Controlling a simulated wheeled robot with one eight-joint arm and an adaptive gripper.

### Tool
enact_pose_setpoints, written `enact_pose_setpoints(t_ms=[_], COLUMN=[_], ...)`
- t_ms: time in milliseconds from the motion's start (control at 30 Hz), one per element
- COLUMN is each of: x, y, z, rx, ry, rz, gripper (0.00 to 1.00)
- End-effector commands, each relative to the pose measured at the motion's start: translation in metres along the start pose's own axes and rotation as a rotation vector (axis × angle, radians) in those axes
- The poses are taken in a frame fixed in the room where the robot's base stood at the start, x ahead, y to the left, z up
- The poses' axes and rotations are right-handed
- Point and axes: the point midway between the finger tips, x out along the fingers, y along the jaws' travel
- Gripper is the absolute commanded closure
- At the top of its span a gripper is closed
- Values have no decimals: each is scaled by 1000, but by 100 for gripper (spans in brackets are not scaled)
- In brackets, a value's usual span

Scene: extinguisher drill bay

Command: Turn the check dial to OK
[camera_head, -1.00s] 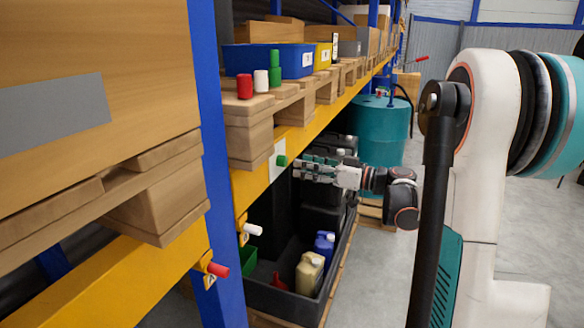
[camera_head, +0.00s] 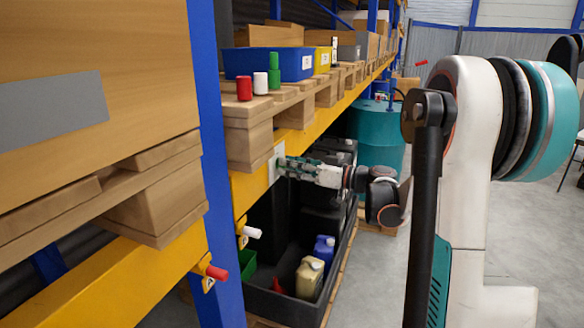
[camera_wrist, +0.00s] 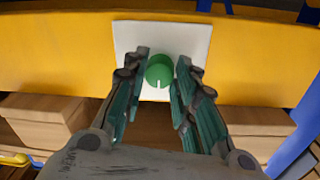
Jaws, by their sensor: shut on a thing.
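The check dial (camera_wrist: 159,72) is a round green knob with a short white mark at its lower edge in the wrist view. It sits on a white plate (camera_wrist: 180,35) fixed to the yellow rack beam (camera_wrist: 60,50). My gripper (camera_wrist: 160,66) is shut on the dial, one finger at its left side and one at its right. In the head view my gripper (camera_head: 284,166) reaches the white plate (camera_head: 272,168), and its fingers hide the dial. No OK lettering is readable on the plate.
Red (camera_head: 217,272) and white (camera_head: 252,231) handles stick out of the beam nearer the camera. Below stands a dark tray (camera_head: 275,307) with a beige can (camera_head: 309,279) and a blue can (camera_head: 324,249). Coloured cylinders (camera_head: 244,88) stand on the shelf above. Open floor lies to the right.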

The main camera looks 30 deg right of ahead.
Motion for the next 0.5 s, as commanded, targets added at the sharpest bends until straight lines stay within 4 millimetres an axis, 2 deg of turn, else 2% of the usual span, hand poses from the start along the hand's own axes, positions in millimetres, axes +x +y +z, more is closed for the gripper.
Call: enact_pose_setpoints(t_ms=[267, 500], x=[0, 0], y=[0, 0], z=[0, -1], rx=[32, 160], ry=[-2, -7], rz=[1, 2], gripper=[98, 98])
